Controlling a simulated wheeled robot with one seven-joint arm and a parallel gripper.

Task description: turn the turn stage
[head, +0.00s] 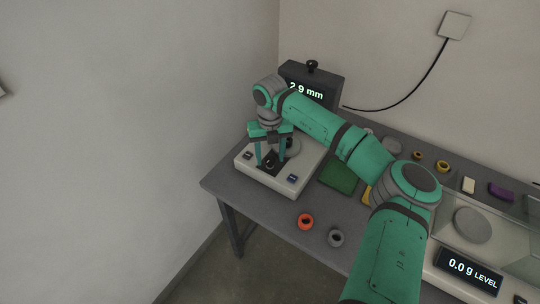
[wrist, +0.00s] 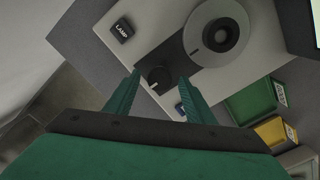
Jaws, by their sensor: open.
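A pale instrument base (head: 299,181) stands at the table's left end. On it is a round grey stage with a dark centre (wrist: 239,52), set on a dark plate; in the head view my gripper partly hides it. A small black knob with a pale mark (wrist: 157,78) sits beside it, at the dark plate's lower left in the wrist view. My gripper (wrist: 160,77) points down with its green fingers open, one on each side of the knob. Contact with the knob cannot be told. My gripper also shows over the base in the head view (head: 271,163).
A dark display (head: 306,92) reads 2.9 mm behind the base. A LAMP button (wrist: 122,29) is on the base. Green (head: 339,176) and yellow (wrist: 276,134) trays lie to the right. An orange ring (head: 305,222) and grey ring (head: 336,238) lie near the front edge.

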